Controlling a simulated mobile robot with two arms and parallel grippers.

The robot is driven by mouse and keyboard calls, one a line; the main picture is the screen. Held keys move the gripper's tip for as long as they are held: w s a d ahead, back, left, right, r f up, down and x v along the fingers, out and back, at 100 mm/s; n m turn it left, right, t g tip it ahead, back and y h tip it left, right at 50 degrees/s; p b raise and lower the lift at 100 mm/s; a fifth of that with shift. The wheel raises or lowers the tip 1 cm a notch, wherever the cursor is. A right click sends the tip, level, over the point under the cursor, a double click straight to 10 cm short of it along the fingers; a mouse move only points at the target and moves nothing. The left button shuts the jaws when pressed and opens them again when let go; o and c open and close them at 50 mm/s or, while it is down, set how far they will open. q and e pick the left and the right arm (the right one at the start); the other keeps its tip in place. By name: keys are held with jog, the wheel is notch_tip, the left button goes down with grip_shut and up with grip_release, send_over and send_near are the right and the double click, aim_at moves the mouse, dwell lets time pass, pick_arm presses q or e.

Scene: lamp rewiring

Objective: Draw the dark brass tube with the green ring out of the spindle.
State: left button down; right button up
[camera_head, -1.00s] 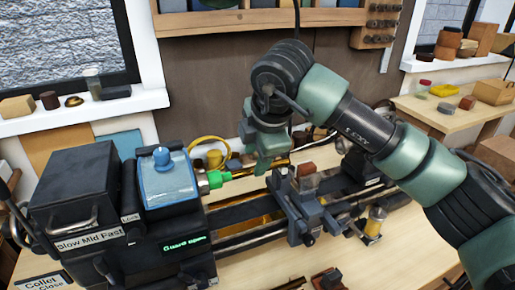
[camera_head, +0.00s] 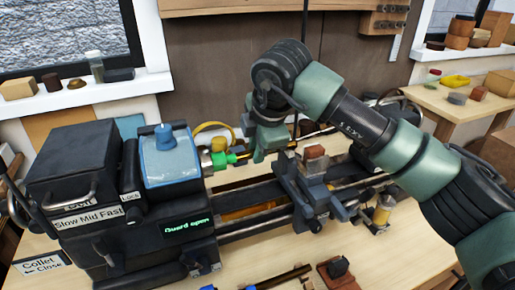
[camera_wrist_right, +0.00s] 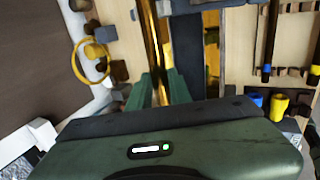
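The dark brass tube (camera_head: 291,146) runs out of the spindle, across the back of the lathe toward the tool post. My right gripper (camera_head: 259,156) comes down over the tube right of the ring. In the right wrist view the two fingers (camera_wrist_right: 160,90) lie on either side of the brass tube (camera_wrist_right: 153,40) and look shut on it. The tube's left end is hidden in the spindle. My left gripper is out of view.
The black headstock (camera_head: 82,185) has a blue clear guard (camera_head: 170,160) and a readout saying "Guard open" (camera_head: 187,227). The tool post (camera_head: 312,185) stands close right of the gripper. A yellow coil (camera_head: 210,135) is behind. Tools lie at the front.

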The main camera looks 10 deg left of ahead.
grip_shut()
jog(key=shift+w+d, duration=0.1)
jog(key=shift+w+d+b, duration=0.35)
jog(key=shift+w+d, duration=0.1)
jog(key=shift+d, duration=0.2)
jog(key=shift+w+d+b, duration=0.35)
jog(key=shift+w+d, duration=0.05)
jog(key=shift+d, duration=0.2)
jog(key=shift+w+d, duration=0.1)
jog(key=shift+d, duration=0.05)
jog(key=shift+r+p, duration=1.65)
jog(key=shift+r, duration=2.1)
